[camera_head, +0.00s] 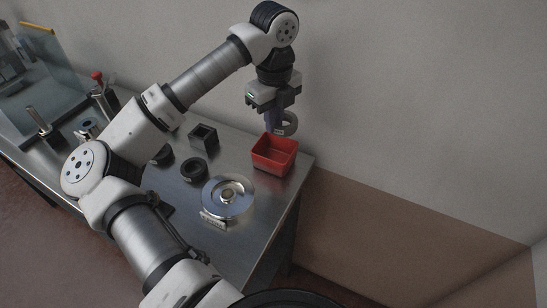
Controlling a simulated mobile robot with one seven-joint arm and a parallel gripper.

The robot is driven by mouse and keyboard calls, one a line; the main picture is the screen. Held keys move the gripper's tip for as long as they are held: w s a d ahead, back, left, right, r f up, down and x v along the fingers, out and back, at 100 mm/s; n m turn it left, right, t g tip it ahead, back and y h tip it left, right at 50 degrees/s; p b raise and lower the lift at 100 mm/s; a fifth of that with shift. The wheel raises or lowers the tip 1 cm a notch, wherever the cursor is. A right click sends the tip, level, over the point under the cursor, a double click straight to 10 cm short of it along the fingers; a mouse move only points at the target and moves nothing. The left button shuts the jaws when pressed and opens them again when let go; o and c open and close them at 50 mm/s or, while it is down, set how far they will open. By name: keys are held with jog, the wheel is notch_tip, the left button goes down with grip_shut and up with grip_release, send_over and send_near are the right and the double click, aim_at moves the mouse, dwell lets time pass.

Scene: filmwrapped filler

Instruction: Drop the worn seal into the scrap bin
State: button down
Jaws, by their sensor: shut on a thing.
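My gripper (274,120) points down at the right end of the steel table, shut on a grey ring, the worn seal (290,123). The seal hangs on edge, tilted, with its hole showing. In the picture it sits just above the back rim of a red open-topped bin (273,164), which I take as the scrap bin. The bin stands upright near the table's right edge, and the inside that shows looks empty. The exact height of the seal over the bin is hard to tell from this one view.
A shiny round metal disc with a hub (229,197) lies in front of the bin. A black ring (194,169) and a dark square holder (203,137) are left of it. A clear panel (45,85) and a red-knobbed device (101,88) stand far left. The wall is close behind.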

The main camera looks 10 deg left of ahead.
notch_tip(320, 180, down, 2)
jog(key=c, duration=1.4)
grip_release()
notch_tip(320, 180, up, 14)
jog(key=b, duration=0.3)
jog(key=shift+f, duration=0.1)
